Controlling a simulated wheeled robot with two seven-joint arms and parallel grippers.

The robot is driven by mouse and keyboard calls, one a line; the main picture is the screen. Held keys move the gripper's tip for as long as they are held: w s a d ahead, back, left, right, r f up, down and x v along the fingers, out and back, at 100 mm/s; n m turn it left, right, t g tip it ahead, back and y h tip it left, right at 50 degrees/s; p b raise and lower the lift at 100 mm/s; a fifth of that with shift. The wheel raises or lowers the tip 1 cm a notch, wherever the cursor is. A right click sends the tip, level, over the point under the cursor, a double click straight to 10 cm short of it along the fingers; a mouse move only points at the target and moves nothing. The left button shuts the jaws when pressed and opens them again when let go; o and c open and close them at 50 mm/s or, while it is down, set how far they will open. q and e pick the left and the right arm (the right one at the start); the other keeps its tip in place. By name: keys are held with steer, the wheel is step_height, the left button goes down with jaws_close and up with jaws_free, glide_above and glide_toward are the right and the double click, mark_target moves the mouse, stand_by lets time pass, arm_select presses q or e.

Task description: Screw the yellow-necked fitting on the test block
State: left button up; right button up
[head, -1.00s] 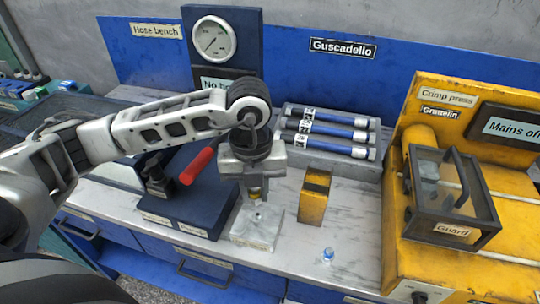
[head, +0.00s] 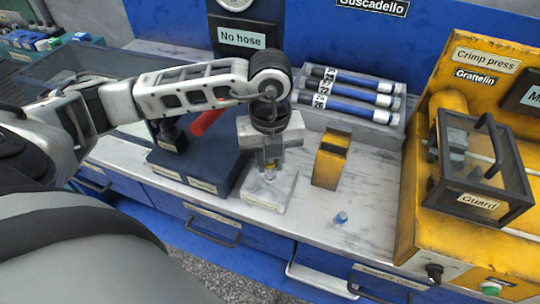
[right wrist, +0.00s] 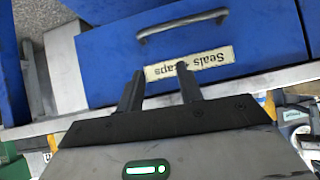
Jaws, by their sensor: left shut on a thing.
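The pale metal test block (head: 268,190) stands on the bench near its front edge, in the middle of the head view. My left gripper (head: 270,165) points down above it, shut on the yellow-necked fitting (head: 270,168). Only a small yellow part of the fitting shows under the jaws, at or just over the top of the block. I cannot tell how deep it sits; the jaws hide the rest. My right gripper (right wrist: 160,70) shows in the right wrist view, open and empty, in front of a blue drawer.
A yellow block (head: 330,160) and a small blue-clear piece (head: 341,217) are to the right. Behind lies a rack of blue hoses (head: 350,97). The yellow crimp press (head: 440,225) bounds the right. A dark stand with a red handle (head: 207,122) is close on the left.

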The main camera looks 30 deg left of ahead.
arm_select(q)
steer(key=shift+f, duration=0.1)
stand_by(1.0)
steer(key=shift+f+b, duration=0.4)
steer(key=shift+b, duration=0.2)
steer(key=shift+f+m+b, duration=0.25)
steer(key=shift+m+b, duration=0.5)
steer(key=shift+m, duration=0.15)
steer(key=m+b, duration=0.1)
steer(key=m, duration=0.2)
steer(key=shift+b, duration=0.35)
steer(key=shift+m, duration=0.4)
